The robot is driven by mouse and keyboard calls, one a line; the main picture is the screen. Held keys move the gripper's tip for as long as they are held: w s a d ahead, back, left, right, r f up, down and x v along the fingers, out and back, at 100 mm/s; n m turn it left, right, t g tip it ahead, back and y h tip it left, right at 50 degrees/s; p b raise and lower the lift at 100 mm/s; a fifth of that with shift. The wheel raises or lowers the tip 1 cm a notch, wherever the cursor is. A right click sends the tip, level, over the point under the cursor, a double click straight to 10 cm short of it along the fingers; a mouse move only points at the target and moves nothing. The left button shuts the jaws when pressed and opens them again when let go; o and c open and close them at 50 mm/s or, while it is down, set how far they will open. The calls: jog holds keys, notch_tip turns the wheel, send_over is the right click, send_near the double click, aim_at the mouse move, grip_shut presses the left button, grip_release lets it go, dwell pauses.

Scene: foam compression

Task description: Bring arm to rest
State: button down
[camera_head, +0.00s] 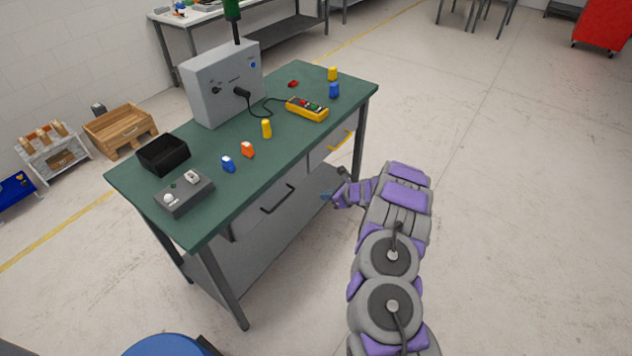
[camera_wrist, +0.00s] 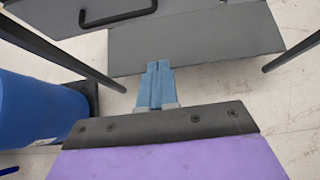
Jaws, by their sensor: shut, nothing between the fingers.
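My gripper (camera_head: 327,196) is at the end of my grey and purple arm, low beside the right front of the green workbench (camera_head: 310,138), below its top. In the wrist view my gripper (camera_wrist: 155,85) shows two blue fingers pressed together with nothing between them. They point toward the bench's grey lower shelf (camera_wrist: 190,40). My arm reaches forward over the floor on the right of the bench and is apart from the tabletop.
On the bench stand a grey box (camera_head: 222,85), a yellow handheld controller (camera_head: 307,108), a black bin (camera_head: 163,153), a grey switch box (camera_head: 184,194) and several small coloured pieces. A blue cylinder (camera_wrist: 35,110) stands left. Floor right of my arm is clear.

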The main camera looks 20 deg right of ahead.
jog(key=s+a+r+n+g+y, duration=0.35)
jog(key=a+r+n, duration=0.35)
jog(key=a+r, duration=0.75)
jog(key=s+a+r+n+g, duration=0.3)
jog(key=s+a+r+n, duration=0.55)
jog(key=s+r, duration=0.45)
jog(key=s+d+r+n+g+h, duration=0.1)
jog(key=s+r+n+g+h, duration=0.3)
jog(key=s, duration=1)
jog(key=s+d+r+n+t+h, duration=0.1)
jog(key=s+d+n+h, duration=0.15)
jog(key=s+n, duration=0.7)
jog(key=s+d+h, duration=0.1)
jog(key=s+d, duration=0.2)
jog(key=s, duration=0.4)
jog(key=s+d+h, duration=0.2)
jog(key=s+d, duration=0.1)
jog(key=s, duration=0.5)
jog(key=shift+s+d+m+g+h, duration=0.15)
jog(key=shift+d+m+g+h, duration=0.1)
jog(key=shift+m+g+h, duration=0.1)
